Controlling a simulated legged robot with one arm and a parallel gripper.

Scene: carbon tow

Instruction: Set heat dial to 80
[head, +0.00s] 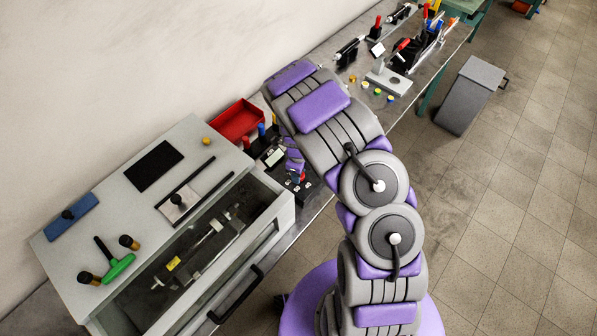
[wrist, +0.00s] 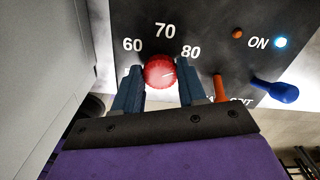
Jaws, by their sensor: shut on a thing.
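The red heat dial (wrist: 159,71) is on a dark panel (wrist: 205,28) in the wrist view. The numbers 60, 70 and 80 are printed in white around its far side. A faint pale line on the dial seems to run toward the right, near the 80 side, but I cannot read its exact setting. My gripper (wrist: 160,86) is shut on the dial, one blue finger on each side. In the head view my arm covers much of the panel, and my gripper is small and partly hidden there.
Beside the dial are an orange lever (wrist: 221,89), a blue-knobbed lever (wrist: 275,91) and a lit ON lamp (wrist: 280,42). In the head view a grey cabinet (head: 219,151) stands left of my arm, with a red tray (head: 238,121) behind. A grey bin (head: 469,95) stands on the floor.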

